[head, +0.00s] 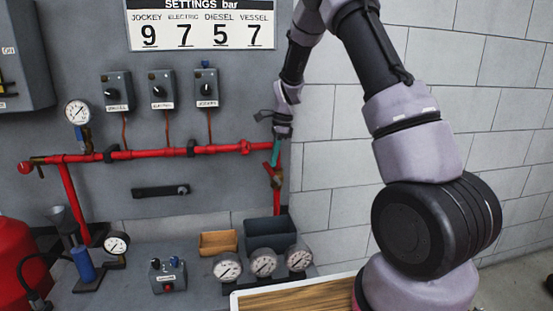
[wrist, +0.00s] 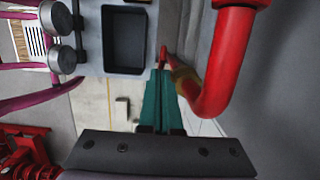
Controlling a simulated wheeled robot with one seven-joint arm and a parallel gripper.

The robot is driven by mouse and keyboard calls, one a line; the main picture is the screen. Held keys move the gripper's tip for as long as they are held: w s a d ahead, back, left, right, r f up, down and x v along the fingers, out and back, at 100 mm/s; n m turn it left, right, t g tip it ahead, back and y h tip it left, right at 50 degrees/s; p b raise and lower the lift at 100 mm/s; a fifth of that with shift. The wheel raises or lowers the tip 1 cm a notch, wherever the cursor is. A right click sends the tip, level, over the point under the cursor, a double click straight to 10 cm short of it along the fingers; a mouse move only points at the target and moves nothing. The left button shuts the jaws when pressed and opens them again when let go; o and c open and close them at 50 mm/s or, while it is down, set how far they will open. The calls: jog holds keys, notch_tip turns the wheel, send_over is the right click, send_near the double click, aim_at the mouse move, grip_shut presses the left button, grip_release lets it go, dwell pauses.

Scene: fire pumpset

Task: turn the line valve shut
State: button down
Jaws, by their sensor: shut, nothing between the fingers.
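The line valve appears to be the small red lever and fitting (head: 273,174) on the vertical drop at the right end of the red pipe. In the wrist view a red lever (wrist: 163,55) shows just beyond my fingertips, and a brass-coloured fitting (wrist: 182,75) sits on the thick red pipe (wrist: 225,65) to their right. My gripper (head: 275,157) has teal fingers, shut and empty, pointing down just above the valve in the head view. The fingers also show in the wrist view (wrist: 160,76). I cannot tell whether they touch the lever. The fingers partly hide the valve.
A dark open bin (head: 270,233) stands below the valve, with an orange tray (head: 218,243) beside it. Several gauges (head: 263,263) stand in front. A horizontal red pipe (head: 150,153) runs along the grey panel. The block wall (head: 345,140) to the right is bare.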

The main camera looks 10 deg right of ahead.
aim_at(264, 163)
jog(key=shift+a+f+h, duration=0.2)
jog(key=shift+a+h, duration=0.3)
jog(key=shift+a, duration=0.3)
jog(key=shift+a+f, duration=0.25)
jog(key=shift+a, duration=0.25)
jog(key=shift+a+f, duration=0.25)
jog(key=shift+a, duration=0.2)
jog(key=shift+a+f, duration=0.75)
jog(key=shift+a, duration=0.2)
